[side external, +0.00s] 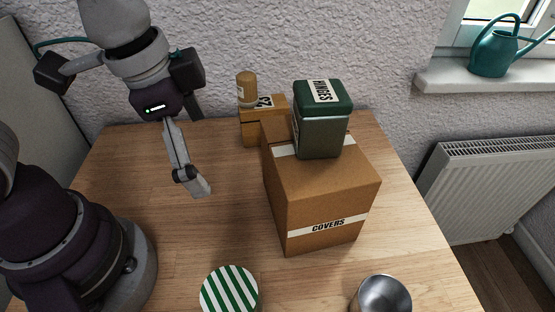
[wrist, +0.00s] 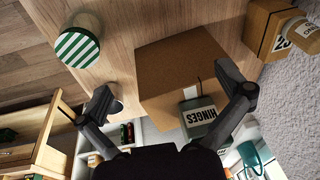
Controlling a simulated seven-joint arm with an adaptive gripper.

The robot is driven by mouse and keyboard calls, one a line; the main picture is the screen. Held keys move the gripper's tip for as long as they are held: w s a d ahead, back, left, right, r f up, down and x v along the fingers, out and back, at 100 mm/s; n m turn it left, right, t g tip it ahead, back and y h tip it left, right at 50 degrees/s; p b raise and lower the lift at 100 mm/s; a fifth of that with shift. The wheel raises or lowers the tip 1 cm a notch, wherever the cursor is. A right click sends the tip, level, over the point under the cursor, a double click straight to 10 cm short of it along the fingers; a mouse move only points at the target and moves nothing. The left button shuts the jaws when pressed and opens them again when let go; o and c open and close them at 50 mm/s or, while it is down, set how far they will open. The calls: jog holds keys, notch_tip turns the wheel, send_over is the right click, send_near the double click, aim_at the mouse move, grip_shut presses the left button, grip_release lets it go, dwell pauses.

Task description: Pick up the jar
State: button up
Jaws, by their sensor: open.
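A jar with a green-and-white striped lid (side external: 230,290) stands at the front edge of the side view, its body mostly hidden below the lid. In the wrist view the striped lid (wrist: 77,48) is at the upper left, with a bit of clear body above it. My gripper (side external: 201,188) hangs over the table, behind the jar in the side view and well apart from it. In the wrist view its two fingers (wrist: 165,84) are spread wide with nothing held between them; the large carton shows beyond them.
A large cardboard carton marked COVERS (side external: 320,205) carries a green HINGES tin (side external: 322,135). Behind it, a small carton (side external: 256,132) bears a tan-lidded container (side external: 246,90). A metal cup (side external: 381,295) stands front right. Table left of the large carton is clear.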

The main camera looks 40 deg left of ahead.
aim_at(230, 294)
jog(key=s+d+f+m+g, duration=0.1)
jog(key=s+d+m, duration=0.1)
jog(key=d, duration=0.1)
jog(key=s+d+f+m+g, duration=0.1)
jog(key=s+d+m, duration=0.1)
jog(key=s+d+f+m, duration=0.2)
jog(key=d, duration=0.1)
jog(key=shift+s+d+g, duration=0.1)
jog(key=shift+d+g, duration=0.25)
jog(key=shift+g, duration=0.05)
notch_tip(230, 294, down, 10)
jog(key=shift+s+d+f, duration=0.1)
jog(key=shift+f, duration=0.1)
jog(key=shift+c, duration=0.4)
jog(key=c, duration=1.1)
jog(key=shift+r, duration=0.1)
